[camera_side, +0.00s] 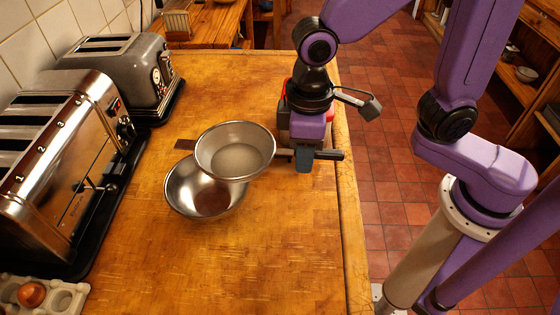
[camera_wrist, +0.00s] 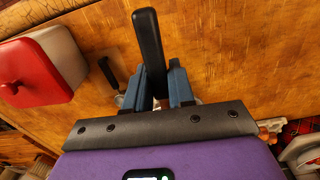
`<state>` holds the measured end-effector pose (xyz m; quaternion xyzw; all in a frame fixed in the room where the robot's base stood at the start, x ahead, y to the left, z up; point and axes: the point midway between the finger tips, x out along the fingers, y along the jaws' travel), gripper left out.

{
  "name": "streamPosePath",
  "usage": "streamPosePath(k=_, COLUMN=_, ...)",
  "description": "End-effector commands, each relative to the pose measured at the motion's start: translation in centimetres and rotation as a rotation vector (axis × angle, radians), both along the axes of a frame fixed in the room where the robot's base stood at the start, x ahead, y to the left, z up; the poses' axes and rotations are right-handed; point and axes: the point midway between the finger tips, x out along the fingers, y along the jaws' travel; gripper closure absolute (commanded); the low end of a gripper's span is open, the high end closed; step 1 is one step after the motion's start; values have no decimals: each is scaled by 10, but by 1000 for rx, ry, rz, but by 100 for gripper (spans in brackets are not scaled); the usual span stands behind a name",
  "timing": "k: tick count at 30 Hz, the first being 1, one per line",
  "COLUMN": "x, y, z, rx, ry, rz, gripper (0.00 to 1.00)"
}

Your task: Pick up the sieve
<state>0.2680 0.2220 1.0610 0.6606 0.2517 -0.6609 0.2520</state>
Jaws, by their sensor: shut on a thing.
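The sieve (camera_side: 235,150) is a round metal bowl shape with a dark handle pointing right, in the side view. It sits over the metal bowl (camera_side: 205,197), partly overlapping it in the picture; whether they touch I cannot tell. My gripper (camera_side: 303,163) is shut on the sieve's handle at the right, near the counter edge. In the wrist view the black handle (camera_wrist: 148,45) stands between the two blue fingers of my gripper (camera_wrist: 162,75). The sieve's bowl is out of the wrist view.
Two toasters (camera_side: 65,165) (camera_side: 125,72) stand along the left wall. An egg tray (camera_side: 62,297) with an egg is at bottom left. A red-lidded container (camera_wrist: 38,70) and a small black-handled item (camera_wrist: 108,72) show in the wrist view. The counter (camera_side: 270,260) is clear in front.

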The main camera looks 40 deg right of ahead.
Motion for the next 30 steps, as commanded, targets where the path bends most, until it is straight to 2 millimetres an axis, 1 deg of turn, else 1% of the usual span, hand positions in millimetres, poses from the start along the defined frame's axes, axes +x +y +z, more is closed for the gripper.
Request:
streamPosePath(k=1, x=-7, y=-5, z=5, rx=6, ry=-4, rz=3, gripper=100)
streamPosePath(k=6, x=-27, y=-21, z=17, rx=6, ry=-4, rz=4, gripper=100)
streamPosePath(k=12, x=-43, y=-35, z=25, rx=3, ry=-2, rz=2, gripper=100)
streamPosePath(k=19, x=-52, y=-43, z=30, rx=2, ry=-1, rz=1, gripper=100)
streamPosePath(k=30, x=-53, y=-44, z=31, rx=1, ry=-1, rz=1, gripper=100)
